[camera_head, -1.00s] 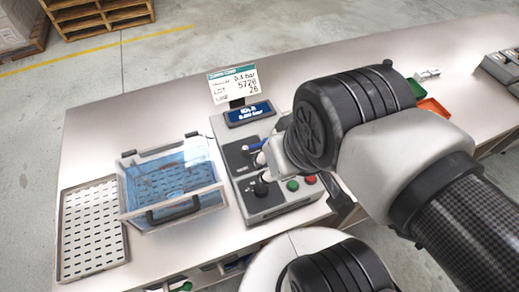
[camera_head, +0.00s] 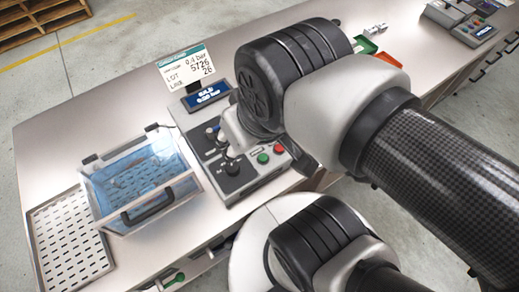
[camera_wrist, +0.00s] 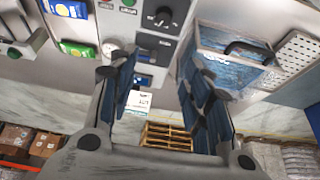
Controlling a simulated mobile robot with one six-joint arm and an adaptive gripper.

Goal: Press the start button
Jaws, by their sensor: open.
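The grey control unit (camera_head: 235,185) on the bench has a green button (camera_head: 263,158) and a red button (camera_head: 278,149) at its front right, and a black knob (camera_head: 232,168). No start label is readable. A small blue display (camera_head: 207,95) stands at its back; its text is too small to read surely. My gripper (camera_wrist: 157,62) is open and empty, its two fingers apart in the wrist view. In the head view my wrist hangs over the unit and hides part of its panel. The green button (camera_wrist: 128,3) shows at the wrist view's top edge, apart from the fingers.
A clear blue tank (camera_head: 145,185) with a black handle stands left of the unit, beside a perforated tray (camera_head: 70,240). A sign (camera_head: 187,68) stands behind. Green and orange trays (camera_head: 388,58) and another device (camera_head: 462,20) lie right. The bench behind the tank is clear.

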